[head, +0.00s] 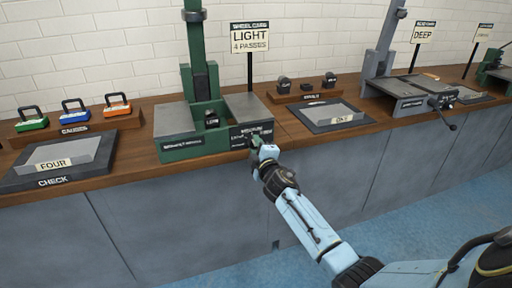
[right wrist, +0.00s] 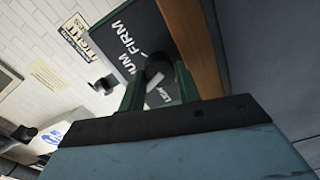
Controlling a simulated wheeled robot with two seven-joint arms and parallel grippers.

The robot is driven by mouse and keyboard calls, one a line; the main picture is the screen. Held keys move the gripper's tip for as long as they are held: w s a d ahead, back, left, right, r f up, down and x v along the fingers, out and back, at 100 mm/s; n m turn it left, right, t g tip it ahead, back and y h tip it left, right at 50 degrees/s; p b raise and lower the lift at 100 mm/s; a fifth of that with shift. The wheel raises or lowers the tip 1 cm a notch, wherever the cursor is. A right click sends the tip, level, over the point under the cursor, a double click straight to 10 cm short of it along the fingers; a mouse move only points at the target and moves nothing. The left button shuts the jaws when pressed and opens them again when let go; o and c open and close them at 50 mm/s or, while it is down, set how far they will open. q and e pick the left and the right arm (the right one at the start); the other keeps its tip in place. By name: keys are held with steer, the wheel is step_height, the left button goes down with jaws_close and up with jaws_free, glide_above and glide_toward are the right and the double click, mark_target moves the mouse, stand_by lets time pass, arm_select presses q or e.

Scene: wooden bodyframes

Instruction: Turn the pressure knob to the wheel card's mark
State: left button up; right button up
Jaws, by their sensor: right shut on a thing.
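The wheel card (head: 249,38) stands on a post behind the green press (head: 182,148) and reads LIGHT, 4 PASSES. The dark pressure knob (right wrist: 157,66) sits on the press's dark front panel (right wrist: 135,40), at the panel's right side in the head view. In the right wrist view the panel's legible lettering is FIRM, the end of MEDIUM, and a partly hidden word. My right gripper (head: 259,146) is shut on the knob, its green fingers on either side in the right wrist view (right wrist: 160,84). I cannot tell where the knob points. My left gripper is not in view.
Left on the wooden bench are a CHECK tray (head: 20,178) with a FOUR label and a rack (head: 75,133) of coloured gauges. Right are a dark tray (head: 297,113), small dark moulds (head: 307,86) and a grey press (head: 398,91). Clear floor (head: 420,215) lies in front.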

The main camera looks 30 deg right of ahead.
steer(key=n, duration=0.5)
steer(key=shift+f, duration=0.1)
steer(key=shift+n, duration=1.1)
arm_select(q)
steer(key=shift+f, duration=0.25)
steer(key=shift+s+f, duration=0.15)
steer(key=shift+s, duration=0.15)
arm_select(e)
steer(key=shift+n, duration=0.4)
steer(key=o, duration=1)
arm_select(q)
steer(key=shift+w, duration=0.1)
arm_select(e)
steer(key=shift+s, duration=0.1)
